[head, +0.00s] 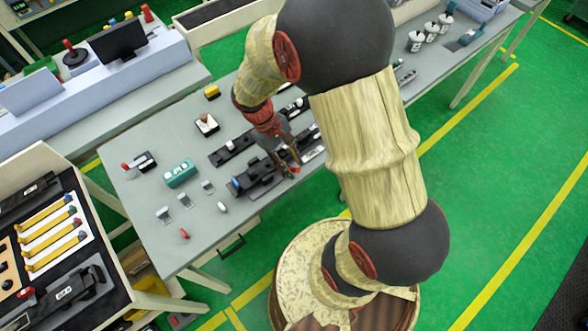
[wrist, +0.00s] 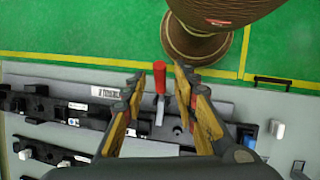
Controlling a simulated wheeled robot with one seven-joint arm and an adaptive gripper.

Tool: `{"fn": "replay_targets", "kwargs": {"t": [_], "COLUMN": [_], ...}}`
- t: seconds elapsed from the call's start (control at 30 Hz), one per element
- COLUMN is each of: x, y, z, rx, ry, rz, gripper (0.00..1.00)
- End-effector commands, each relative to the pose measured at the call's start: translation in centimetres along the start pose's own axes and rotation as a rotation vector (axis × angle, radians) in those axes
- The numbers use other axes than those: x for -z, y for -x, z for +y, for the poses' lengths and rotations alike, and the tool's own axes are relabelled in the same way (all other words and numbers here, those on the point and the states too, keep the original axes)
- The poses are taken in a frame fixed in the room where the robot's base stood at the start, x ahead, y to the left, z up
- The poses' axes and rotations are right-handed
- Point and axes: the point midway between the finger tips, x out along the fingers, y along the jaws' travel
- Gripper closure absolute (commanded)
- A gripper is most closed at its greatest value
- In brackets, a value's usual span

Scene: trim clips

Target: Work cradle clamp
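The clamp's red handle (wrist: 160,78) stands up between my fingertips in the wrist view, on a pale metal lever. A gap shows on each side of it. My gripper (wrist: 159,84) is open, its two yellow-and-black fingers on either side of the lever. In the head view my gripper (head: 287,163) is low over the black cradle fixture (head: 262,181) on the grey table. The fixture's black parts (wrist: 42,106) also show in the wrist view. My gripper hides the clamp's base, so I cannot tell whether the clamp is open or closed.
The grey table (head: 150,222) holds a teal block (head: 179,173), a small red-handled tool (head: 127,167), a black-and-white switch box (head: 207,124) and several small clips. A rack with yellow strips (head: 52,240) stands at the left. Green floor (head: 480,170) is open at the right.

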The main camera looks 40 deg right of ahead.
Motion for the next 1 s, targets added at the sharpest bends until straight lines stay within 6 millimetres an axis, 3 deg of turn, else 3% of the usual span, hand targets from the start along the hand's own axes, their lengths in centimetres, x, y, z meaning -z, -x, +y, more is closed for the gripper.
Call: {"fn": "replay_targets", "kwargs": {"t": [0.2, 0.57, 1.0], "x": [0.1, 0.0, 0.0], "y": [-2.3, -2.8, -2.7], "z": [0.0, 0.0, 0.0], "rx": [-0.001, -0.001, 0.0], "ry": [0.0, 0.0, 0.0], "rz": [0.001, 0.001, 0.001], "gripper": [0.71, 0.72, 0.97]}}
